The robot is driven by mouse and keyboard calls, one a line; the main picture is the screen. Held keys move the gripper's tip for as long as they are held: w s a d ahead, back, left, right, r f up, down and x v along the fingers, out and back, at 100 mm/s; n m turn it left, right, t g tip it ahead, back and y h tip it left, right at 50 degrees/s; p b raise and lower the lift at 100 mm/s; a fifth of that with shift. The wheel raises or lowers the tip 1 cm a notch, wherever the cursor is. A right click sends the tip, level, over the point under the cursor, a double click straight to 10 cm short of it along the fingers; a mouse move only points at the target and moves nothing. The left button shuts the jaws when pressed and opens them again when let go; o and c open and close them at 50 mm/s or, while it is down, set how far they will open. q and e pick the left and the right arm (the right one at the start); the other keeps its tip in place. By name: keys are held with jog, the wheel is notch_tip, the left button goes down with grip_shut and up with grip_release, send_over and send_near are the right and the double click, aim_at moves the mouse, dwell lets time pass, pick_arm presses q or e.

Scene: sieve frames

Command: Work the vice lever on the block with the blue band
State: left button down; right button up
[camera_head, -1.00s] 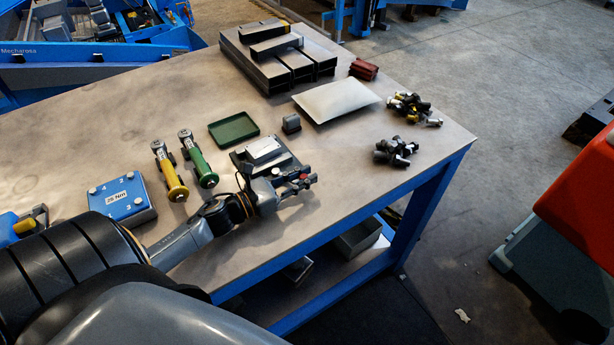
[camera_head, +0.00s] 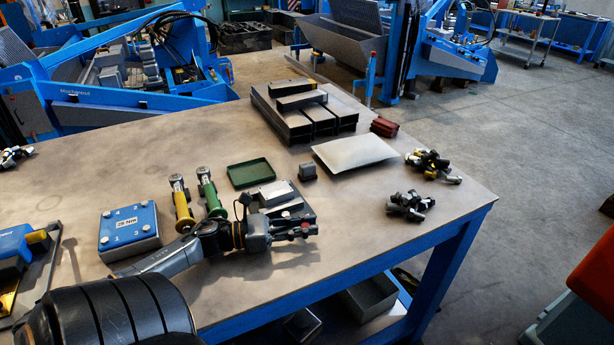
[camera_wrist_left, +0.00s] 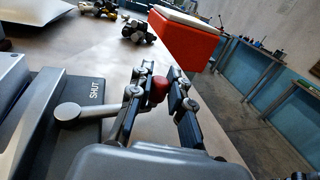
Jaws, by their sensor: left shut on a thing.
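The vice (camera_head: 280,196) is a grey metal block on a dark base, partly hidden behind my left gripper (camera_head: 308,228) in the head view. In the left wrist view its dark base plate (camera_wrist_left: 90,100) carries the word SHUT, and the grey block (camera_wrist_left: 28,112) lies at the left. A round-ended grey lever (camera_wrist_left: 68,111) runs right from the base to a red knob (camera_wrist_left: 159,86). The fingers of my left gripper (camera_wrist_left: 157,97) stand either side of the knob, shut on it. No blue band shows on the block. My right gripper is out of view.
Yellow (camera_head: 182,205) and green (camera_head: 210,198) handled tools, a green tray (camera_head: 249,173) and a blue-topped box (camera_head: 129,226) stand near the vice. Clusters of clamps (camera_head: 410,205) lie right. The table's front edge is close to my arm.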

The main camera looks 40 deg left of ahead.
pick_arm(q)
jog(key=c, duration=1.2)
grip_release()
notch_tip(320, 180, up, 10)
jog(key=shift+r, duration=0.1)
jog(key=shift+d, duration=0.1)
